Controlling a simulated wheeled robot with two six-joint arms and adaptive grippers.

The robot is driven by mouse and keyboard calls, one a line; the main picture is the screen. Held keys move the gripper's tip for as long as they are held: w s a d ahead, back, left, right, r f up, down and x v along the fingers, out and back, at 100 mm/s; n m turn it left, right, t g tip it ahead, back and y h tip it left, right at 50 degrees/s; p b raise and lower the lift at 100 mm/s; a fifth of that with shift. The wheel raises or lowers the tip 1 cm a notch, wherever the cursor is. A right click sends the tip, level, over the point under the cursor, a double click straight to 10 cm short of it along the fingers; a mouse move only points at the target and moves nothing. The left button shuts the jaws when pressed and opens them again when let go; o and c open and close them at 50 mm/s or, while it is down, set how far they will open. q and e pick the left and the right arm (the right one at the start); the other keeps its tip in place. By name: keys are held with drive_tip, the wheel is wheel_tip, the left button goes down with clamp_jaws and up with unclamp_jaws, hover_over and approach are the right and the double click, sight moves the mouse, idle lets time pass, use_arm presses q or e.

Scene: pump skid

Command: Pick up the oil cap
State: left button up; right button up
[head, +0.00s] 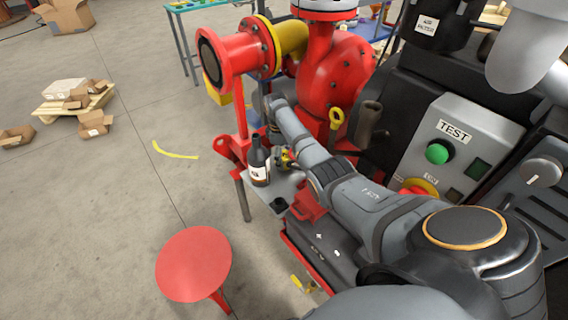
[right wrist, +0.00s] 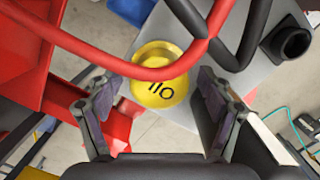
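The oil cap is a round yellow cap (right wrist: 152,80) marked "OIL" in the right wrist view, over the grey shelf (right wrist: 190,25). My right gripper (right wrist: 155,92) is open, with one finger on either side of the cap in that view and gaps showing on both sides. A red cable (right wrist: 95,50) crosses in front of the cap's upper part. In the head view, small yellow parts show beside the dark bottle, partly hidden by my right arm. My left gripper is not in view.
In the head view a dark bottle (head: 259,161) with a pale label stands on the small shelf, with a dark cup (head: 279,205) at its front. The red pump (head: 335,75) rises behind. A red round stool (head: 193,264) stands at lower left, with open floor beyond.

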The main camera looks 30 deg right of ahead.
sight(284, 154)
drive_tip(key=c, duration=1.3)
wheel_tip(284, 154, up, 10)
drive_tip(key=shift+p, duration=0.3)
